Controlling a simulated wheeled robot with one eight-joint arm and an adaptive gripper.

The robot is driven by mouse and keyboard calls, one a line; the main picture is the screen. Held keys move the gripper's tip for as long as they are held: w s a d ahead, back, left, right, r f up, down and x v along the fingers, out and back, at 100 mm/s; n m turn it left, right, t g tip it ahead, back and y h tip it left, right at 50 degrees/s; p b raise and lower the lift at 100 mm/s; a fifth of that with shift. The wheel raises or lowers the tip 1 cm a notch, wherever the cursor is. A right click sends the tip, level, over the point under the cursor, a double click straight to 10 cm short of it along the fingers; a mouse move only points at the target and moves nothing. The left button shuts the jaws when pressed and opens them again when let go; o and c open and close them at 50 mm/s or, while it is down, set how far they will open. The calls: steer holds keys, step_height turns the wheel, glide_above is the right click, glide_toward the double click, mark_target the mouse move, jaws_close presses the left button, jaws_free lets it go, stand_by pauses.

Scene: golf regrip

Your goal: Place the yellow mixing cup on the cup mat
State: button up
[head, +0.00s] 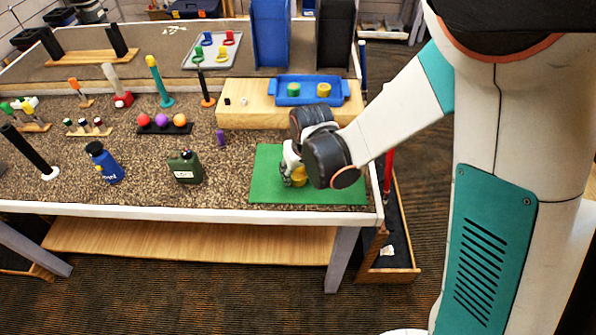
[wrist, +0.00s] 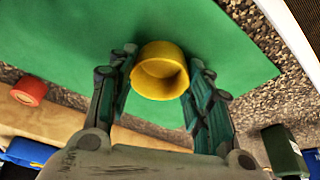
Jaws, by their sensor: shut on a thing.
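The yellow mixing cup (head: 300,175) is at the green mat (head: 268,185), near the table's front right corner. In the wrist view the cup (wrist: 162,70) sits between the two fingers, with its open mouth toward the camera. My gripper (head: 297,170) is shut on it, one finger on each side, and it also shows in the wrist view (wrist: 160,85). The green mat fills much of the wrist view (wrist: 90,40) behind the cup. I cannot tell whether the cup's base touches the mat. My wrist hides part of the mat in the head view.
A wooden block (head: 250,115) behind the mat carries a blue tray (head: 340,98) with green and yellow pieces. A red round piece (wrist: 28,90) shows in the wrist view.

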steer(key=o, duration=0.9)
steer(key=shift+o, duration=0.2)
steer(key=shift+r, duration=0.1)
